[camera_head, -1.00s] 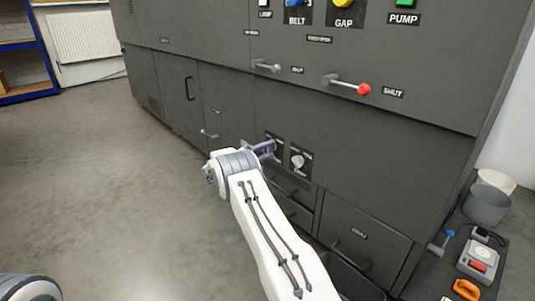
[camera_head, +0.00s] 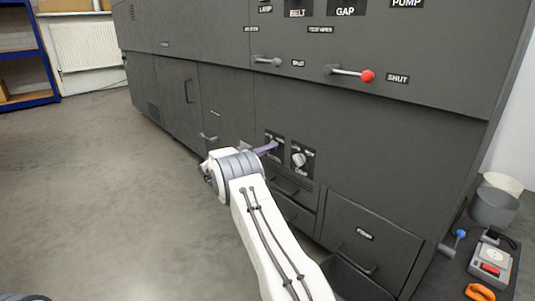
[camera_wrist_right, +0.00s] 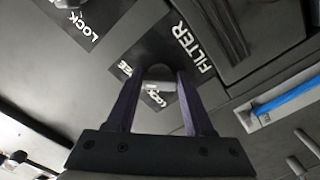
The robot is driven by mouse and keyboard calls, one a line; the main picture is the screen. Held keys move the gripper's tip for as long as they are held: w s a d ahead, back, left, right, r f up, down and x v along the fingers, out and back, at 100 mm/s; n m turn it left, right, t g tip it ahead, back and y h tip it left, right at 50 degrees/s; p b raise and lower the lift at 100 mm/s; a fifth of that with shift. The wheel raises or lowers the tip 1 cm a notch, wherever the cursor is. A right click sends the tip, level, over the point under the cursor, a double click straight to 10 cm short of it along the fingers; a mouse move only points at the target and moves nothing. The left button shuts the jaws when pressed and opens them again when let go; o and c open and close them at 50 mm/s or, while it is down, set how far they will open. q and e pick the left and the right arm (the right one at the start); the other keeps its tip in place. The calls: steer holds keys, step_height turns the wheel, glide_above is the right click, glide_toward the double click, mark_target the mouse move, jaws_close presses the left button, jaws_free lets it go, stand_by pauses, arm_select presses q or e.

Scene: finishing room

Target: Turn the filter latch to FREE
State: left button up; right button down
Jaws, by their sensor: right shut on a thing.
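The filter latch (camera_wrist_right: 160,76) is a small pale-grey knob on a black plate lettered FILTER, LOCK and a partly covered word ending in EE. The plate is on the dark machine's lower front. My right gripper (camera_head: 273,146) reaches it from the left in the head view. In the right wrist view the gripper's two purple fingers (camera_wrist_right: 160,88) are shut on the latch, one on each side. The fingers hide part of the lettering, so the latch's exact setting is hard to read. My left gripper is out of view.
A similar knob (camera_head: 299,160) sits on a plate just right of the latch. Above are a grey lever (camera_head: 267,61) and a red-tipped lever (camera_head: 352,73). Drawers with handles lie below. Bins and a small device (camera_head: 491,265) stand at the right. The floor at left is clear.

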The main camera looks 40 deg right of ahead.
steer(key=shift+a, duration=0.15)
steer(key=shift+c, duration=1.4)
jaws_free()
steer(key=a+p, duration=0.6)
steer(key=a, duration=0.4)
steer(key=shift+s+a, duration=0.2)
steer(key=shift+s, duration=0.2)
